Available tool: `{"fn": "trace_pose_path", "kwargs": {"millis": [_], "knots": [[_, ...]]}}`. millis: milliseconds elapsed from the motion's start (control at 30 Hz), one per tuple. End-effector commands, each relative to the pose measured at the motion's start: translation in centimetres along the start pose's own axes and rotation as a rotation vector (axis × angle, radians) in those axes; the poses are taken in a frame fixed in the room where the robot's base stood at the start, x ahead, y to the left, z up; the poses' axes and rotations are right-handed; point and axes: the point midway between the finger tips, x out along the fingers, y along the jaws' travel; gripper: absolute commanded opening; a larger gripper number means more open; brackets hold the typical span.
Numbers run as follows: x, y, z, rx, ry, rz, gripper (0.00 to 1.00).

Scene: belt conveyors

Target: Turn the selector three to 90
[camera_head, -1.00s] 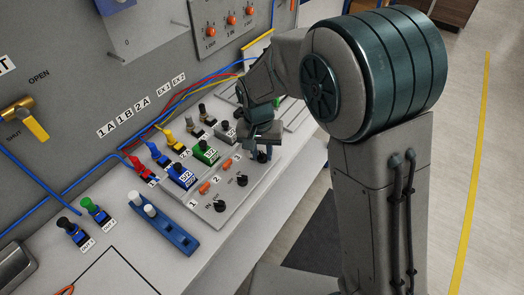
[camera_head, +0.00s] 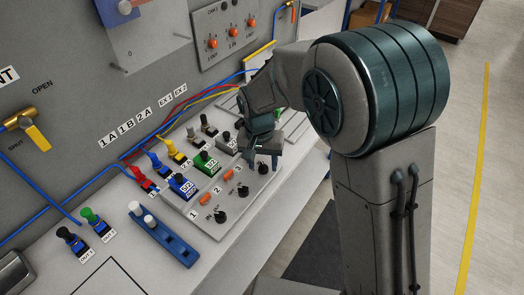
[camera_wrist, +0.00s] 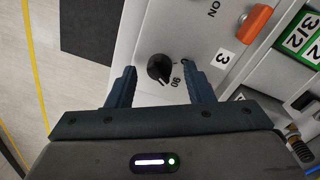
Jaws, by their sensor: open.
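Selector three is a black round knob (camera_wrist: 159,68) on the light grey panel, next to the label 3 (camera_wrist: 222,58) and a printed 90 (camera_wrist: 175,85). In the head view it is the farthest of a row of black knobs (camera_head: 263,168). My gripper (camera_wrist: 159,76) is open, with one dark finger on each side of the knob and gaps between. I cannot tell how far above the panel the fingertips are. In the head view my gripper (camera_head: 268,148) is over the far end of the row, partly hidden by my arm. The knob's pointer direction is hard to make out.
Knobs one (camera_head: 220,216) and two (camera_head: 242,190) sit nearer on the same panel. An orange part (camera_wrist: 255,22) and a green 3/2 valve (camera_head: 207,163) are close by. A blue block with white pegs (camera_head: 160,236) lies in front. Open floor is to the right.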

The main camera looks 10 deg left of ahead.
Motion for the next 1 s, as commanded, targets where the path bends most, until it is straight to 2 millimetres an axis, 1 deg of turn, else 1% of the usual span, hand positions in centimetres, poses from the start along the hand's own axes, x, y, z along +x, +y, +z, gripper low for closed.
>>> {"fn": "trace_pose_path", "kwargs": {"millis": [167, 400, 500, 600, 700, 800, 1000], "knots": [[-2.8, 0.0, -0.1, 0.000, 0.005, -0.004, 0.47], [-8.3, -0.1, -0.1, 0.000, 0.006, -0.004, 0.47], [-10.3, -0.1, -0.1, 0.000, 0.005, -0.003, 0.47], [-11.9, 0.0, -0.1, 0.001, 0.004, -0.002, 0.47], [-12.9, 0.0, -0.1, 0.001, 0.003, -0.002, 0.47], [-13.4, 0.0, 0.0, 0.001, 0.001, -0.001, 0.47], [-13.5, 0.0, 0.0, 0.000, 0.001, 0.000, 0.47]]}}
